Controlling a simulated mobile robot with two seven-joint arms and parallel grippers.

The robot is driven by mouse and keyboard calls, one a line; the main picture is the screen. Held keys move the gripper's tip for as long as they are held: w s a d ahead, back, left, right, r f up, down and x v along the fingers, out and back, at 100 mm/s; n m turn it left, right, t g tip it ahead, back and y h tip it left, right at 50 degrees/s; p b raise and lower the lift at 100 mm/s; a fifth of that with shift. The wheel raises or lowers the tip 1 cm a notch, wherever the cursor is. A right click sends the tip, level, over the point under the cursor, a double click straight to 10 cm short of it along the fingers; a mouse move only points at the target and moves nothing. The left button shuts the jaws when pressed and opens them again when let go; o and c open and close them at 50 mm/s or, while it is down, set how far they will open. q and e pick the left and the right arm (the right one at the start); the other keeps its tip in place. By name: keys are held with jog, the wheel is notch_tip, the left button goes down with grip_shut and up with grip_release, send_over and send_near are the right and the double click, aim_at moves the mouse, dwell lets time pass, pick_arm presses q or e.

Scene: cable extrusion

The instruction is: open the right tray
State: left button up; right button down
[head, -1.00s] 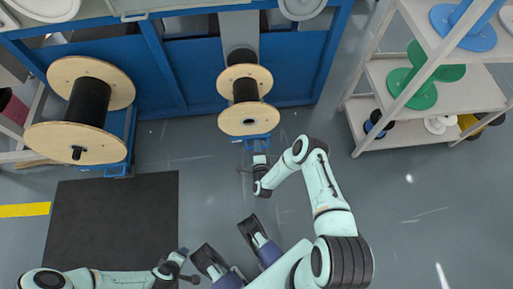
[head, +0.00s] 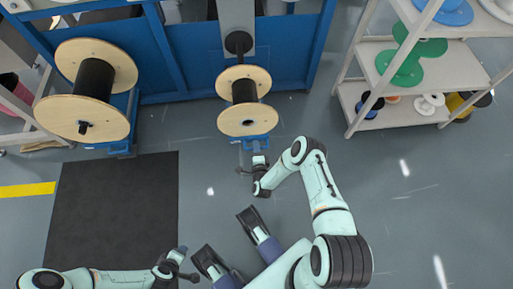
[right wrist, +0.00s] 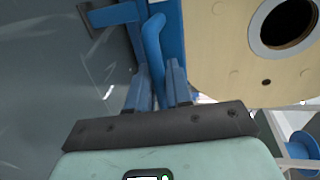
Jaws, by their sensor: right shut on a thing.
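The right tray (head: 258,142) is a blue carriage low in front of the blue machine, carrying a small wooden spool (head: 245,120) wound with black cable. My right gripper (head: 258,160) is at the tray's front end. In the right wrist view its fingers (right wrist: 160,90) are closed around a blue handle bar (right wrist: 153,45) of the tray. The spool's wooden flange (right wrist: 230,60) is close by on the right there. My left gripper (head: 178,265) is low at the left, away from the tray; its finger opening is too small to judge.
The blue machine frame (head: 185,60) stands behind the tray. A larger wooden spool (head: 60,118) stands at the left. A shelf (head: 395,120) with coloured reels stands at the right. A black mat (head: 110,215) lies on the left floor. Grey floor is open to the right.

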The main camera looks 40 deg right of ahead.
pick_arm(q)
jog(key=shift+s+a, duration=0.1)
jog(key=shift+s, duration=0.1)
pick_arm(e)
jog(key=shift+s+a+f, duration=0.1)
jog(key=shift+s+a, duration=0.05)
jog(key=shift+s, duration=0.1)
jog(key=c, duration=1.2)
grip_release()
jog(key=shift+o, duration=0.2)
